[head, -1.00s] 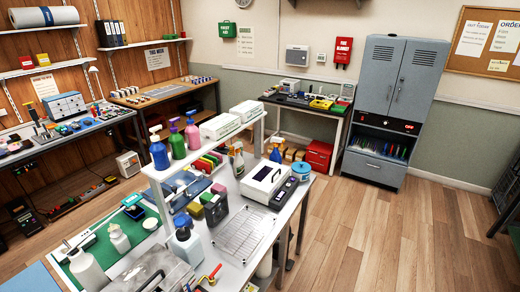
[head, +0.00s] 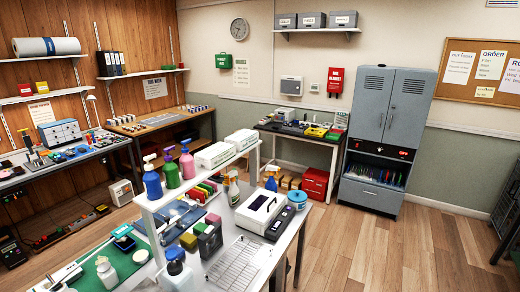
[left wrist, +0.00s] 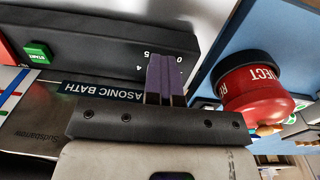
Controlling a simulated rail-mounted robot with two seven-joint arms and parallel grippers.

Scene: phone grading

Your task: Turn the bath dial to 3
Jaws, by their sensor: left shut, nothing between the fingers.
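In the left wrist view, which is upside down, the bath's black front panel (left wrist: 100,40) crosses the upper left. It bears a green START button (left wrist: 37,51) and a label (left wrist: 105,90) ending in "ASONIC BATH". Scale figures 0, 4 and 5 show beside my left gripper (left wrist: 166,72). Its purple-padded fingers are together, with nothing seen between them, in front of the panel among these figures. The fingers hide the dial, so its setting and any contact cannot be told. Neither gripper shows in the head view, and I cannot identify the bath there for sure.
A red REJECT container (left wrist: 255,90) stands close beside the gripper in the left wrist view. In the head view, a bench shelf (head: 150,200) carries spray bottles and boxes. A white device (head: 262,205) and wire rack (head: 236,264) sit below. The wooden floor (head: 400,245) at right is clear.

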